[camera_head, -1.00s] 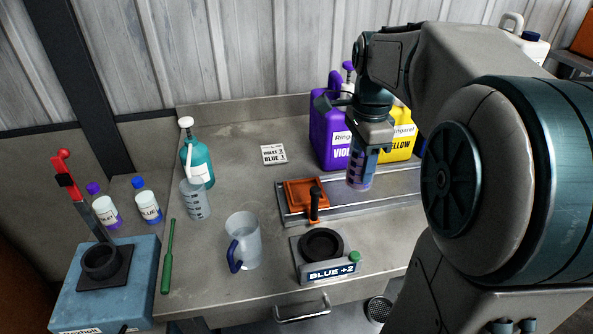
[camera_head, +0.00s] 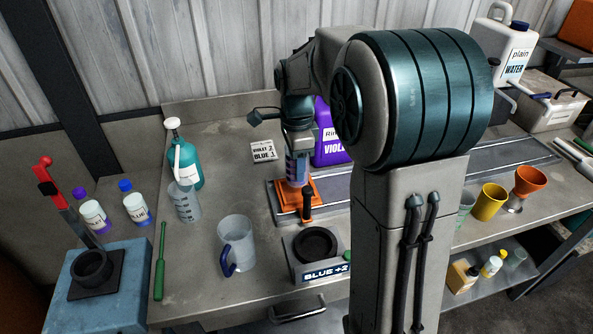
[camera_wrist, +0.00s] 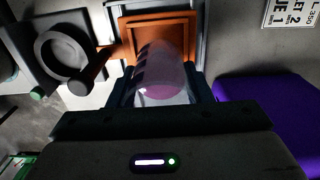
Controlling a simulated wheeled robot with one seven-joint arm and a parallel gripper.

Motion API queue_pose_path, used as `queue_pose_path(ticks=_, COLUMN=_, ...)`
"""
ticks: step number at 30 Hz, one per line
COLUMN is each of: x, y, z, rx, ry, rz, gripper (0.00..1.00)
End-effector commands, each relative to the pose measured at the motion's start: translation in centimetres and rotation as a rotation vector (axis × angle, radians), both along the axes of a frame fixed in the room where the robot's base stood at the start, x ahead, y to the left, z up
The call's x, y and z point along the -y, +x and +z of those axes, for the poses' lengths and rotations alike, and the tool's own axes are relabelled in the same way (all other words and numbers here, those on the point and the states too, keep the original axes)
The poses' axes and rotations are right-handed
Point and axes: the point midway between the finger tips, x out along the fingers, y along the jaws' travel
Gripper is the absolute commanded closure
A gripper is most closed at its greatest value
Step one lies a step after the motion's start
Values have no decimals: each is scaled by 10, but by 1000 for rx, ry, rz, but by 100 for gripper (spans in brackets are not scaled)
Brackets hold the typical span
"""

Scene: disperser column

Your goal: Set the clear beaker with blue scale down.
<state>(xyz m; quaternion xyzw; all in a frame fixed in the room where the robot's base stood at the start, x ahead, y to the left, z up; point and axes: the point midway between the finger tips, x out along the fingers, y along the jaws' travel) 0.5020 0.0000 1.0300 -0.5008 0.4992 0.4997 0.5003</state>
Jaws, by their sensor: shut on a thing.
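My gripper (camera_head: 297,148) is shut on the clear beaker with blue scale (camera_head: 297,170), which holds a purple content at its bottom. In the head view the beaker is upright over the back part of the orange square plate (camera_head: 318,187); I cannot tell whether it touches it. In the wrist view the beaker (camera_wrist: 160,72) lies between the fingers (camera_wrist: 160,92), in front of the orange plate (camera_wrist: 188,27). My arm hides part of the bench to the right.
A black-handled lever (camera_head: 307,205) stands at the plate's front. A "BLUE +2" station (camera_head: 318,272), a blue-handled jug (camera_head: 237,240) and another graduated beaker (camera_head: 187,203) stand nearby. A violet canister (camera_head: 328,143) is close behind on the right.

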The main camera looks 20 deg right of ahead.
Motion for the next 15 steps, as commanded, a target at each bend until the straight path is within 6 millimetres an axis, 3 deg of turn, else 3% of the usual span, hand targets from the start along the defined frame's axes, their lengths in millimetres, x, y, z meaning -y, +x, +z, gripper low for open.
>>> queue_pose_path(ticks=6, x=1, y=-1, z=-30, rx=-4, ry=0, rz=-1, gripper=80)
queue_pose_path(ticks=15, x=1, y=-1, z=-33, rx=-1, ry=0, rz=-1, gripper=80)
